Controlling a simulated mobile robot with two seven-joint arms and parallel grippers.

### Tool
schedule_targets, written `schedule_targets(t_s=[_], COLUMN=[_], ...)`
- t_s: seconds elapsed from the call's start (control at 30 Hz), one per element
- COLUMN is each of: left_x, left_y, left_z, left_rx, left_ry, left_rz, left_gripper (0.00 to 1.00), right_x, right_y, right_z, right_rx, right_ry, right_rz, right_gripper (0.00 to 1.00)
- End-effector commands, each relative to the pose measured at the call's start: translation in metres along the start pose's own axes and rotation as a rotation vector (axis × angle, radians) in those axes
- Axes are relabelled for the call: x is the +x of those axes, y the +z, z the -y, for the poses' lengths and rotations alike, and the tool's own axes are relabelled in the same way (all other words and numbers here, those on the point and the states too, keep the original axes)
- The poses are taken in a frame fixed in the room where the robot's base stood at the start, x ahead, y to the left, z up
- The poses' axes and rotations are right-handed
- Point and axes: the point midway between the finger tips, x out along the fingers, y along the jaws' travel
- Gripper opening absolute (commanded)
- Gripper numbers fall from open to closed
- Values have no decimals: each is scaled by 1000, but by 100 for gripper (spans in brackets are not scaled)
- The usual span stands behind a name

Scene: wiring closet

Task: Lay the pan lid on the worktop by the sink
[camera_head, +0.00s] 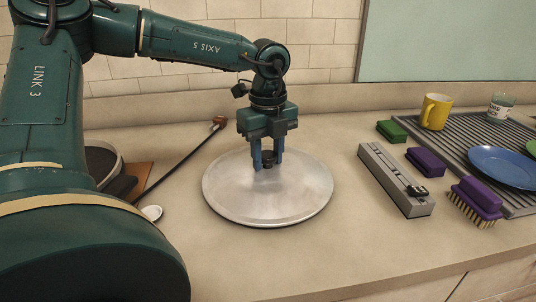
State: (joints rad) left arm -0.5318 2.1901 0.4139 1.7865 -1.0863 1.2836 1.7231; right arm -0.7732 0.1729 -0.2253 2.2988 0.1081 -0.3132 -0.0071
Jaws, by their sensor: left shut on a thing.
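The pan lid (268,205) is a round, silvery metal disc with a small dark knob (268,161) at its centre. My left gripper (267,160) points straight down over the lid, its two blue fingers shut on the knob. The lid is level and lies on or just above the pale worktop (330,240); I cannot tell whether it touches. No sink basin can be made out. A grooved grey drainer (465,128) is at the right. My right gripper is not in view.
A dark rod (178,160) lies left. A pot partly shows behind my arm. The front middle worktop is clear.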

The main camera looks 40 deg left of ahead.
Motion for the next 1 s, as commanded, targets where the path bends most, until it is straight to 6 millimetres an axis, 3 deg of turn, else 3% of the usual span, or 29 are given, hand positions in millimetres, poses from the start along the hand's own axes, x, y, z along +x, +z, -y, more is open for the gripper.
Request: schedule_targets(t_s=[0.37,0.4,0.63,1.0], left_x=[5,4,4,-4], left_y=[0,0,0,0], left_z=[1,0,0,1], left_rx=[0,0,0,0], left_ry=[-4,-2,-1,-3], left_rz=[2,1,1,2], left_gripper=[0,38,57,57], right_x=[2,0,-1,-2], right_y=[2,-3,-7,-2], right_z=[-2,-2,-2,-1], right_rx=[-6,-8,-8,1], right_ry=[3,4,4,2], right_rz=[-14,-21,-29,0], right_gripper=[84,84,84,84])
